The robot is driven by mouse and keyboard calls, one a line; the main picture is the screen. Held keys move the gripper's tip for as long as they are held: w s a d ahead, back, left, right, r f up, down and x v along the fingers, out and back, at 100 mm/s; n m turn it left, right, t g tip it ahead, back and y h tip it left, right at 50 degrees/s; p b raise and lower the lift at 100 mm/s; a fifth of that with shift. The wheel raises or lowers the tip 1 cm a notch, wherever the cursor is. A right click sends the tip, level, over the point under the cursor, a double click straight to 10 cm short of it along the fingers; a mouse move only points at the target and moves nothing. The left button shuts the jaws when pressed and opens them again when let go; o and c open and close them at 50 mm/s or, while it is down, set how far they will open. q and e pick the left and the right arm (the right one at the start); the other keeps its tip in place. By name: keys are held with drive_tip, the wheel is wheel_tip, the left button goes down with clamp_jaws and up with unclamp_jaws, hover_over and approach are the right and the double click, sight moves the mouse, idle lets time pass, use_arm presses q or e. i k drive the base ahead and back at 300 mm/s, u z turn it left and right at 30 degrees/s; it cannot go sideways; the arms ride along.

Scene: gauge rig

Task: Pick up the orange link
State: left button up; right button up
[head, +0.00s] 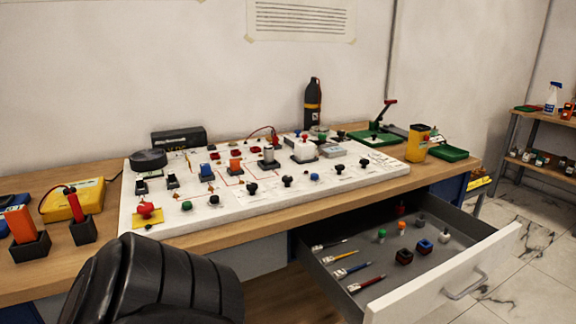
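Several orange pieces are in the head view, and I cannot tell for sure which is the link. A small orange block (235,164) sits on the white panel (330,188), left of its middle. A larger orange block (19,223) stands tilted in a black holder (30,247) at the far left of the bench. A small orange piece (402,226) lies in the open drawer (455,238). Neither of my grippers is visible.
The wooden bench (225,238) carries a yellow meter (70,203), a dark bottle (313,103) and green trays (452,153). The drawer juts out at right and holds brushes and small parts. A dark ridged shape hides part of the bench front.

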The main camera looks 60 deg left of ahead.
sight(235, 164)
drive_tip(key=i, duration=0.6)
drive_tip(key=u, duration=3.35)
